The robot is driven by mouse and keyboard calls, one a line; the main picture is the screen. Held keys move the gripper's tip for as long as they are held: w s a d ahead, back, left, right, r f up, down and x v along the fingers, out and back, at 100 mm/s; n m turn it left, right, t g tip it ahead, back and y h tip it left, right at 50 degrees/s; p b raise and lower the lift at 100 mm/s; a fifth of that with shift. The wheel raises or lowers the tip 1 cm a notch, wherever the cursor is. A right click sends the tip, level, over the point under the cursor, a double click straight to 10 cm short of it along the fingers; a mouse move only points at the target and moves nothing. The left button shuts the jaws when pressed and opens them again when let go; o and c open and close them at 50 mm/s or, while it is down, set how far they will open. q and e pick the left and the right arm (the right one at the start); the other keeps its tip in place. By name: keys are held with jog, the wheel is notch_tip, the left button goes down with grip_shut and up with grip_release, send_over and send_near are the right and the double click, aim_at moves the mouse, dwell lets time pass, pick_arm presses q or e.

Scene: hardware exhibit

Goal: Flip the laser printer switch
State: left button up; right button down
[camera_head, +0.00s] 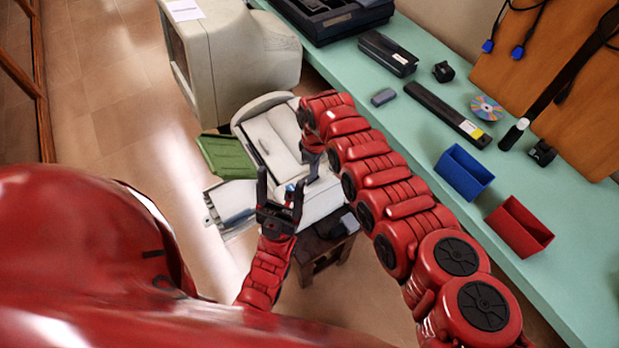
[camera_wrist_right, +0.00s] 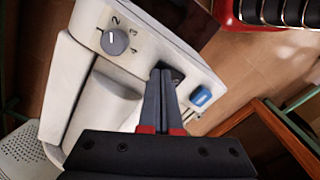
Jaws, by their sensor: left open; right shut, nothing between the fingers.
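The laser printer (camera_head: 272,138) is off-white and sits on a small dark stand left of the bench. In the right wrist view, the printer's panel (camera_wrist_right: 150,42) carries a grey dial (camera_wrist_right: 115,41) marked with numbers and a blue switch (camera_wrist_right: 201,97). My right gripper (camera_wrist_right: 160,76) is shut and empty, its fingertips over the panel between dial and switch, close to the switch's left. I cannot tell whether the fingertips touch the panel. A dark patch shows behind the tips. In the head view, my left gripper (camera_head: 281,184) is open and empty in front of the printer.
A green flap (camera_head: 218,156) and a pale tray (camera_head: 231,203) stick out left of the printer. A beige monitor (camera_head: 235,55) stands behind it. The teal bench (camera_head: 420,150) holds a blue bin (camera_head: 464,173), a red bin (camera_head: 519,226) and small devices. Open floor lies left.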

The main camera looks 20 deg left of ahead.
jog(key=shift+f+b, duration=0.35)
jog(key=shift+s+r, duration=0.1)
jog(key=shift+r+p, duration=0.9)
jog(key=shift+p, duration=0.05)
notch_tip(320, 180, up, 5)
jog(key=p, duration=0.4)
jog(key=shift+f, duration=0.1)
